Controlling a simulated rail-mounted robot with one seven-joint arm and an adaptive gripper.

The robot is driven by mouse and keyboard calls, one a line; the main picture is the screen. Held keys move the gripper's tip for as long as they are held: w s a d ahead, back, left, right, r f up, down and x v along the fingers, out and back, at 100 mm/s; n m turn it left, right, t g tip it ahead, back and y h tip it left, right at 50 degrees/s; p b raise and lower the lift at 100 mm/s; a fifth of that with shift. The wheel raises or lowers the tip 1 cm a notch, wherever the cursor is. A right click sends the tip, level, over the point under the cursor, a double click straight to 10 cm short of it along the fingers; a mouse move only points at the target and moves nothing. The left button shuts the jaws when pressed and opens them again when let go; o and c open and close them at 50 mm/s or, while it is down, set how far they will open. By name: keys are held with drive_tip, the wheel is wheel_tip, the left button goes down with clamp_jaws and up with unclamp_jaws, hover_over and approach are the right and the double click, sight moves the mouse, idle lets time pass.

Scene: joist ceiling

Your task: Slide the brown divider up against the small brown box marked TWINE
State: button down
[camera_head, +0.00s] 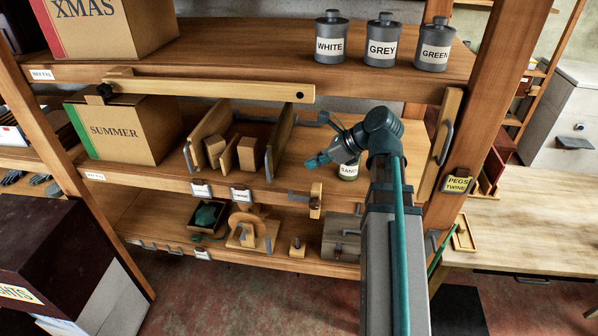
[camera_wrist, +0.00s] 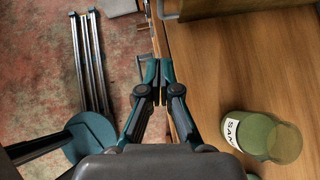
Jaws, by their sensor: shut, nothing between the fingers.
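On the middle shelf two upright brown wooden dividers stand apart, the left one (camera_head: 212,128) and the right one (camera_head: 283,135), each with a grey metal handle at its front. Between them are two small brown boxes, a left one (camera_head: 215,152) and a right one (camera_head: 248,154), with a thin upright board (camera_head: 229,155) between these. I cannot read TWINE on either box. My gripper (camera_head: 311,163) is shut and empty, right of the right divider and apart from it. In the wrist view its closed fingertips (camera_wrist: 157,96) are over the shelf's front edge.
A SAND jar (camera_head: 348,171) stands close by my gripper; it also shows in the wrist view (camera_wrist: 258,136). A wooden bar (camera_head: 215,89) crosses above the dividers. A SUMMER box (camera_head: 120,128) stands left. A post (camera_head: 490,110) with a PEGS TWINE sign (camera_head: 457,184) rises right.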

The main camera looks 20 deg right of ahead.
drive_tip(key=shift+s+d+r, duration=0.15)
drive_tip(key=shift+d+r, duration=0.15)
drive_tip(key=shift+r, duration=0.05)
drive_tip(key=shift+w+a+r+p+x, duration=0.3)
drive_tip(key=shift+p+x, duration=0.25)
drive_tip(key=shift+x, duration=1.65)
drive_tip(key=shift+w+a+r+p+x, duration=0.1)
drive_tip(key=shift+a+r+p+x, duration=0.3)
drive_tip(key=shift+x, duration=1.8)
drive_tip(key=shift+w+a+r+p+x, duration=0.15)
drive_tip(key=shift+r+p+x, duration=0.45)
drive_tip(key=shift+x, duration=1.6)
drive_tip(key=shift+f, duration=0.2)
drive_tip(key=shift+w, duration=0.15)
